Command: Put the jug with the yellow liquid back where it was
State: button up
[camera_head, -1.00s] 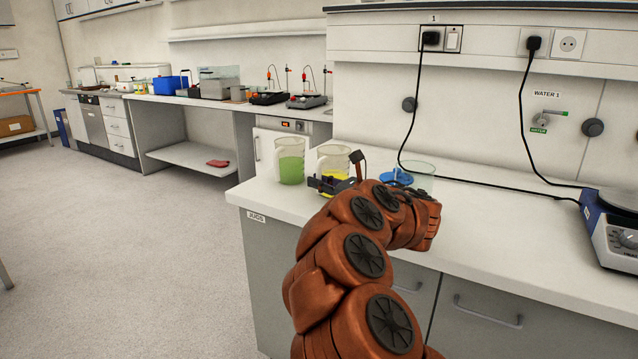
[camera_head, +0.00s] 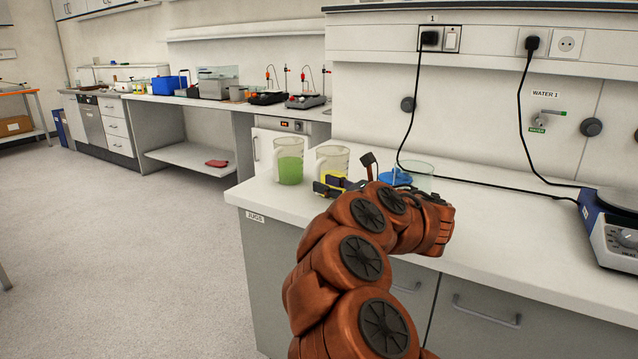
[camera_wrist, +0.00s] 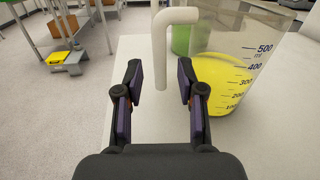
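The jug with the yellow liquid (camera_wrist: 235,75) stands upright on the white counter, right of centre in the wrist view. In the head view its upper part (camera_head: 332,158) shows behind my gripper, which hides its lower part. Its pale handle (camera_wrist: 160,45) comes down between and just beyond my fingertips, with a gap on both sides. My gripper (camera_wrist: 160,82) is open and holds nothing. In the head view my gripper (camera_head: 330,184) is in front of the yellow jug. The jug with green liquid (camera_head: 290,160) stands left of it.
A blue item (camera_head: 396,178) and a clear beaker (camera_head: 420,176) stand right of my gripper, partly behind my arm. A hotplate device (camera_head: 612,232) is at the far right. A black cable (camera_head: 480,184) runs along the back. The counter (camera_head: 262,198) is free at its left front.

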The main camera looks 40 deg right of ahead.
jog(key=s, duration=0.3)
jog(key=s+b, duration=0.1)
jog(key=s, duration=0.2)
jog(key=s+d, duration=0.1)
jog(key=s, duration=0.1)
jog(key=shift+s+d, duration=0.1)
jog(key=shift+s, duration=0.3)
